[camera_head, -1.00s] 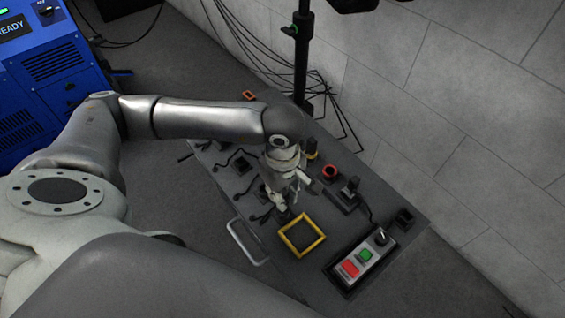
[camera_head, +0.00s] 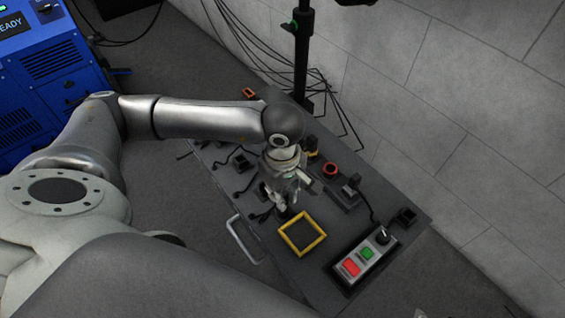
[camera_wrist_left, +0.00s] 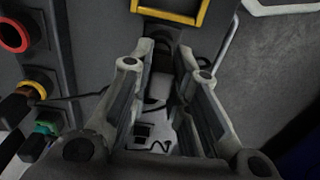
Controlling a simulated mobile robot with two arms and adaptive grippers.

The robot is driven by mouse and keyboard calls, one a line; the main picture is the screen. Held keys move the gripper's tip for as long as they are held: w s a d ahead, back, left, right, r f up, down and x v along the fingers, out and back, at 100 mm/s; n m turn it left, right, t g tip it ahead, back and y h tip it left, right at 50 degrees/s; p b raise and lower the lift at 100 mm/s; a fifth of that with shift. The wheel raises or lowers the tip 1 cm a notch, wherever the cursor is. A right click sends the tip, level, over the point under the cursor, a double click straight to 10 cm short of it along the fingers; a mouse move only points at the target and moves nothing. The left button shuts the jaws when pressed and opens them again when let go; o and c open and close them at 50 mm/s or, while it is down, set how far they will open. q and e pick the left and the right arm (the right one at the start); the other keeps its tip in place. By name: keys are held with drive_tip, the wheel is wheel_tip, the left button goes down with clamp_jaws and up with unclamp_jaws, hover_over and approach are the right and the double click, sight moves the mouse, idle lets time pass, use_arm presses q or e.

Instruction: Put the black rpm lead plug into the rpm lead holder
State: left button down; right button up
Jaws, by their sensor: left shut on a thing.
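My left gripper (camera_head: 284,205) is low over the grey panel, just behind the yellow square frame, pointing down. In the left wrist view its fingers (camera_wrist_left: 167,62) are closed on a small black piece (camera_wrist_left: 165,38), which looks like the black rpm lead plug. The fingers cover much of it, and I cannot tell whether it touches anything below. Black sockets stand on the panel, one left of the gripper (camera_head: 240,160) and one at the right edge (camera_head: 405,216). I cannot tell which is the rpm lead holder. My right gripper is not in view.
The yellow frame (camera_head: 302,250) lies close in front of the gripper. A red ring (camera_head: 330,168), a black plug block (camera_head: 349,186) and a box with red and green buttons (camera_head: 366,254) are to the right. A metal handle (camera_head: 243,240) is on the panel's left edge. A black pole stands behind.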

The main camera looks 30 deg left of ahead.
use_arm(q)
drive_tip(key=shift+f+b, duration=1)
drive_tip(key=shift+b, duration=0.1)
drive_tip(key=c, duration=1.3)
unclamp_jaws()
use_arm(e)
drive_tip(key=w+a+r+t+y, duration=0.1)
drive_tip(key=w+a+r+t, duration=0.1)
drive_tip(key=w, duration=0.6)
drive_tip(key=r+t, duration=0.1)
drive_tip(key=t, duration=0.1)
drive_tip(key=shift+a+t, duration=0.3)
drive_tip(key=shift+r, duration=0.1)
use_arm(q)
wheel_tip(320, 180, up, 12)
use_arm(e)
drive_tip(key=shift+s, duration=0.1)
